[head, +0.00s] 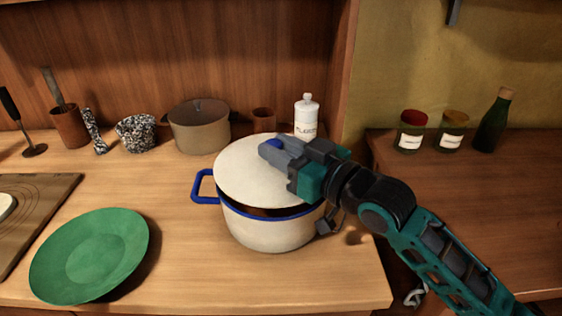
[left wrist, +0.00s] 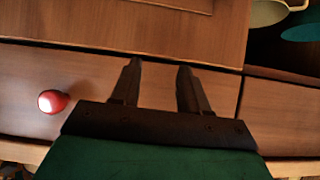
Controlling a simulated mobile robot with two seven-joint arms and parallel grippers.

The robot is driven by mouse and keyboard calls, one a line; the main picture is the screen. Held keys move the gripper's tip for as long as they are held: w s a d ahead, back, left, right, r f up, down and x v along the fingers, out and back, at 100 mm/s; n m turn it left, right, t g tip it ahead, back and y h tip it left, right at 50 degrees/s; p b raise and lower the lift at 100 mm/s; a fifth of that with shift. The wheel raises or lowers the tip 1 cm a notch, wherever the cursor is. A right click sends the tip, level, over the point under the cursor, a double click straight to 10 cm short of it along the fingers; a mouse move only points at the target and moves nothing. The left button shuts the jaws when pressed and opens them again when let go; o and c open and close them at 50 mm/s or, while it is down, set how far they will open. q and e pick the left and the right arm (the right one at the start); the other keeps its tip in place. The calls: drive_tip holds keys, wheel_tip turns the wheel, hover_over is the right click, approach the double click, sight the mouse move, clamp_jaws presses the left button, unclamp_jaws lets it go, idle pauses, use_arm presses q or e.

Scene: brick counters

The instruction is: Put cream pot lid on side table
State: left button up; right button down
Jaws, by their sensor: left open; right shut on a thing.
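The cream pot (head: 268,233) with blue rim and blue handles stands near the right end of the wooden counter. Its cream lid (head: 245,180) is tilted above it, with a dark gap along the front rim. My right gripper (head: 276,148) is shut on the lid at its top; the fingers hide the knob. Whether the lid's back edge touches the pot is hidden. The side table (head: 480,212) is the darker wooden surface at the right. My left gripper (left wrist: 155,85) is open and empty in the left wrist view, in front of wooden drawer fronts.
A green plate (head: 90,255) lies front left by a wooden board (head: 35,205). A brown pot (head: 199,128) and a white bottle (head: 306,117) stand behind. Two jars (head: 411,132) and a green bottle (head: 493,122) stand at the side table's back; its front is clear. A red knob (left wrist: 53,101) protrudes from a drawer.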

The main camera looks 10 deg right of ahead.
drive_tip(key=shift+f, duration=1)
drive_tip(key=shift+f, duration=0.3)
drive_tip(key=c, duration=0.8)
unclamp_jaws()
